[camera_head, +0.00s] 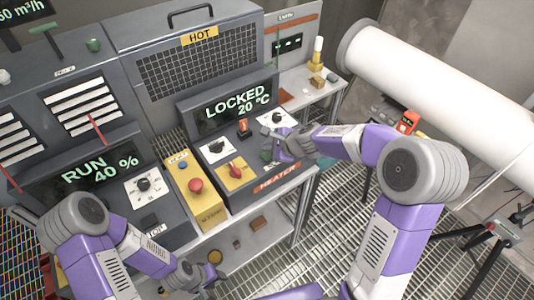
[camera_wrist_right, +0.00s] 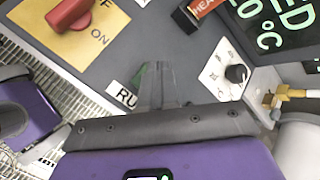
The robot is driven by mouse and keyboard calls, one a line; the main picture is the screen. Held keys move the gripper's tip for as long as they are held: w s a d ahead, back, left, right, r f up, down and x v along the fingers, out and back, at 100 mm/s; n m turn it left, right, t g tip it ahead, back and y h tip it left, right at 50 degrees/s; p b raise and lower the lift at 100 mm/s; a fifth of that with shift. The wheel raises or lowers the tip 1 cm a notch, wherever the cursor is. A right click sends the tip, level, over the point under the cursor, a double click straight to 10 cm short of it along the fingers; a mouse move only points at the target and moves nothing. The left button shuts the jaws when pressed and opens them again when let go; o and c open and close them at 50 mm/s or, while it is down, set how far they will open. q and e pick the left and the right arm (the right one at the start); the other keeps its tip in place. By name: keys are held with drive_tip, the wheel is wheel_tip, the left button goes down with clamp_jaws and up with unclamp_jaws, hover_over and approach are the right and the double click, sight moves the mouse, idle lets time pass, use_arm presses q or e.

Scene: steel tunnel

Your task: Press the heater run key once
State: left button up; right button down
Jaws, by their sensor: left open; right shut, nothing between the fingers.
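The heater panel shows a display (camera_head: 237,103) reading LOCKED 20 °C, above a sloped grey face. A green key, mostly hidden, shows behind my right fingertips in the right wrist view (camera_wrist_right: 140,76), beside a label (camera_wrist_right: 124,96) starting "RU". My right gripper (camera_head: 274,146) is shut and empty, low over the right part of this face; it also shows in the right wrist view (camera_wrist_right: 160,82). Whether it touches the key I cannot tell. A red rotary switch (camera_head: 235,170) sits on a yellow OFF/ON plate. My left gripper (camera_head: 200,278) is open, low at the bottom.
A yellow box with a red button (camera_head: 195,185) stands left of the heater panel. Black knobs (camera_head: 215,146) and an orange-red part (camera_head: 243,127) sit on the heater face. A RUN 40 % display (camera_head: 98,170) is further left. A white pipe (camera_head: 440,90) runs at right.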

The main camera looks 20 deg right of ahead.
sight(269, 157)
wheel_tip(269, 157, up, 4)
drive_tip(key=p, duration=0.3)
drive_tip(key=shift+r+p, duration=0.2)
drive_tip(key=shift+p, duration=0.1)
drive_tip(key=shift+f, duration=0.1)
